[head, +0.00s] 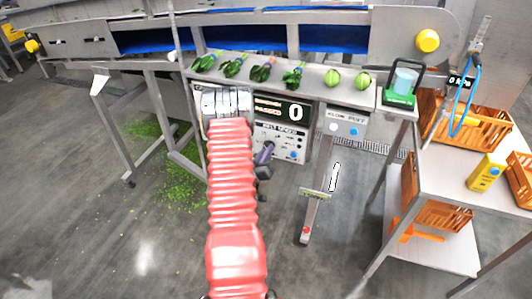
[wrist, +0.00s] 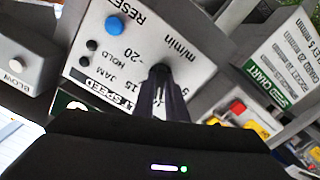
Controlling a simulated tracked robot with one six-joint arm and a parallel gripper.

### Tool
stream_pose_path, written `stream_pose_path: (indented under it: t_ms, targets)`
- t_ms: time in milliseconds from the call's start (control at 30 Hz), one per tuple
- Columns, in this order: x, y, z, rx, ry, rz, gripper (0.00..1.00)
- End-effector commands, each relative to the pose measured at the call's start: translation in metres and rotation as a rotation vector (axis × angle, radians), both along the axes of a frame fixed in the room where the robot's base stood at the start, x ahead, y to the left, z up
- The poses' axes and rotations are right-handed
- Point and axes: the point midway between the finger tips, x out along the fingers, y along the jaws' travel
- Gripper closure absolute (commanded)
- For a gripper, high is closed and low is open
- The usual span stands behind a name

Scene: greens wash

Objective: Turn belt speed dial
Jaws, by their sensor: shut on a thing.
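The belt speed panel (head: 290,139) is a white plate under the "0" display (head: 295,113) on the conveyor frame. In the wrist view the panel (wrist: 113,60) appears tilted, with a blue reset button (wrist: 113,25) and printed scale numbers. The dark dial (wrist: 160,71) is at the panel's lower middle, mostly hidden by my gripper (wrist: 164,92), whose dark fingers are shut on it. I cannot read where the dial points. In the head view my red arm reaches up to the panel's left side, and my gripper (head: 264,154) is at the panel's lower left.
Leafy greens (head: 236,64) and round green items (head: 332,79) lie on the ledge above. A side table (head: 460,160) holds orange crates (head: 482,128) and a yellow device (head: 486,172).

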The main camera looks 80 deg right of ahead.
Motion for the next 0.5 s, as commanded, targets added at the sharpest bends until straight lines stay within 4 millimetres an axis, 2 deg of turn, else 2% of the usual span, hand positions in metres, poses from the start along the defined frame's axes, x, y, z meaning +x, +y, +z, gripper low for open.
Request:
stream_pose_path:
  t_ms: [500]
  targets:
    - [0.0032,-0.0023,0.0026,-0.004,0.037,0.006,1.00]
